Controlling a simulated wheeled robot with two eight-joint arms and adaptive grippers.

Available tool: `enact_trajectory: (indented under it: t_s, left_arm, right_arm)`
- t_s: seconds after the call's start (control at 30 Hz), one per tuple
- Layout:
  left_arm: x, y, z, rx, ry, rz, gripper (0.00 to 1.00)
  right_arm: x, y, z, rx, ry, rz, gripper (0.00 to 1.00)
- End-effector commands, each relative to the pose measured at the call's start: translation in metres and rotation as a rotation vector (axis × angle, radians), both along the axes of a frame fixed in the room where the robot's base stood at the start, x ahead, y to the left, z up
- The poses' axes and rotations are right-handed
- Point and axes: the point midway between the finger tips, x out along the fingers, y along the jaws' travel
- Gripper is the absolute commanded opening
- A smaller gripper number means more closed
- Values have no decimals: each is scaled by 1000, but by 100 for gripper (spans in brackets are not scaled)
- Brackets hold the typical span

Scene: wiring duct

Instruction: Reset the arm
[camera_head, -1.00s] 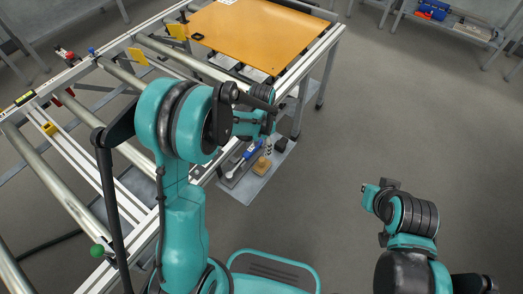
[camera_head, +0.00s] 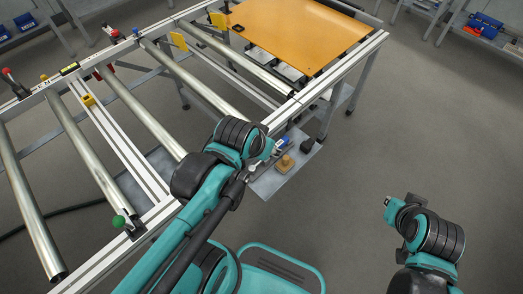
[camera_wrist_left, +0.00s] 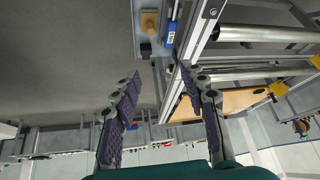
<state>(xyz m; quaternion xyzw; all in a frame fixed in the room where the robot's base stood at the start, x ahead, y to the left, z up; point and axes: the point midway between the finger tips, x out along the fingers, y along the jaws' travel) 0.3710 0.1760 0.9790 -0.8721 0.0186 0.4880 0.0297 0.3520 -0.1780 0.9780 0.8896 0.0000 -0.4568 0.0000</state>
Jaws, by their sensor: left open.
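My left arm (camera_head: 190,215) comes in from the lower left in the head view and reaches over the frame's front edge. In the left wrist view my left gripper (camera_wrist_left: 158,88) has its two purple-padded fingers spread apart, with nothing between them. In the head view the left gripper is mostly hidden by the wrist links. My right arm (camera_head: 438,240) is folded at the lower right, clear of the frame.
A metal frame (camera_head: 160,215) with several rollers (camera_head: 140,115) and an orange board (camera_head: 295,35) fills the left and top. A small grey shelf (camera_head: 268,185) holds a yellow-brown block (camera_head: 285,163) and a blue-handled tool (camera_wrist_left: 171,28). The floor at right is clear.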

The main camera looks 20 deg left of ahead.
Motion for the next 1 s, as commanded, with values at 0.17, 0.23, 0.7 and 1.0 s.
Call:
enact_trajectory:
  t_s: [0.17,0.23,0.7,1.0]
  left_arm:
    - [-17,2,-1,-30,-61,52,43]
    - [-19,2,-1,-35,-70,60,43]
    - [-19,2,-1,-36,-72,60,43]
    - [-19,2,-1,-36,-72,60,43]
  right_arm:
    - [0,0,0,0,0,0,0]
    - [0,0,0,0,0,0,0]
    - [0,0,0,0,0,0,0]
    - [0,0,0,0,0,0,0]
